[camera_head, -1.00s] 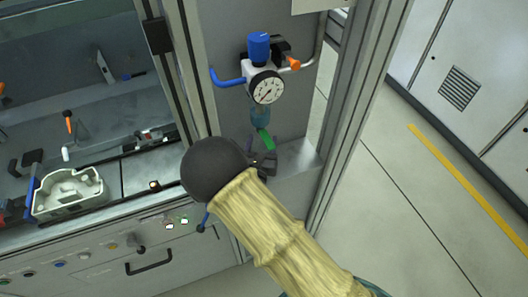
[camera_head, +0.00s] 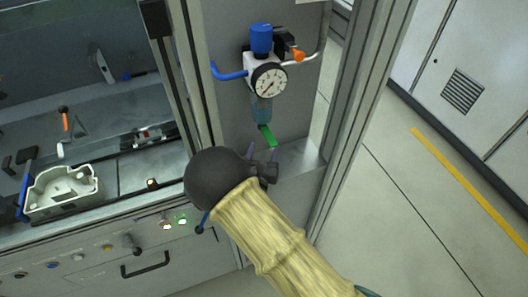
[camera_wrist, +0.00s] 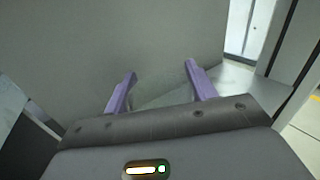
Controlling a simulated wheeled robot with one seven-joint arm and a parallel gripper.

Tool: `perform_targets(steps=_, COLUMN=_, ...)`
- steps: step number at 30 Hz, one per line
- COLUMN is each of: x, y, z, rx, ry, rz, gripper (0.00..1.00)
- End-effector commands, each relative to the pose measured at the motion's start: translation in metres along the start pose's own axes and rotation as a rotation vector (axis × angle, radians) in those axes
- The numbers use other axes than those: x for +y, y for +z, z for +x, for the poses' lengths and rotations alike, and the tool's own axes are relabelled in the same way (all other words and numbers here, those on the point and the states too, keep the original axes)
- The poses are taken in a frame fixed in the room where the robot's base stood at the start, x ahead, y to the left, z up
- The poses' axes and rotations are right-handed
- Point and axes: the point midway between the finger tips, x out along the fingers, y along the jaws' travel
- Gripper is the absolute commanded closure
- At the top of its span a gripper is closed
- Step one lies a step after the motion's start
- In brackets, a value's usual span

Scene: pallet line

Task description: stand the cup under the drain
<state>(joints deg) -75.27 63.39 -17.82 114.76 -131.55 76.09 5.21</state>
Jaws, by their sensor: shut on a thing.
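My gripper (camera_head: 262,153) is at the end of the tan-sleeved arm, just below the filter regulator, near the ledge. Its two purple fingers stand apart in the wrist view (camera_wrist: 160,82), with a faint see-through shape between them, which I take for the clear cup (camera_wrist: 160,95). Its rim and base are hard to make out. The drain is at the bottom of the regulator's blue-tinted bowl (camera_head: 262,110), with a green part (camera_head: 267,135) below it. The fingers are below this green part. I cannot tell whether the cup touches the ledge (camera_head: 300,158).
The regulator has a gauge (camera_head: 269,81), a blue knob (camera_head: 261,39) and a blue hose on the left. A frame post (camera_head: 345,130) stands to the right. At left, a white casting (camera_head: 62,192) and tools lie on the bench. The floor at right is clear.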

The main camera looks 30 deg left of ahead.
Motion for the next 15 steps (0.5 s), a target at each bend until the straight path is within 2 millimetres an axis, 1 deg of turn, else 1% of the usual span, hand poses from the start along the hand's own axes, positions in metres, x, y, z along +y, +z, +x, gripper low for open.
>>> perform_targets(steps=5, x=-0.0002, y=-0.0029, z=0.0001, rx=0.000, ry=-0.001, rz=0.000, gripper=0.66)
perform_targets(steps=6, x=-0.0003, y=-0.0031, z=0.0001, rx=0.000, ry=-0.001, rz=0.000, gripper=0.42)
perform_targets(steps=8, x=-0.0003, y=-0.0023, z=0.0002, rx=0.000, ry=-0.001, rz=0.001, gripper=0.30)
perform_targets(steps=9, x=-0.0004, y=-0.0024, z=0.0002, rx=0.000, ry=-0.001, rz=0.001, gripper=0.22)
perform_targets(steps=15, x=-0.0005, y=-0.0023, z=0.0002, rx=0.000, ry=-0.001, rz=0.001, gripper=0.22)
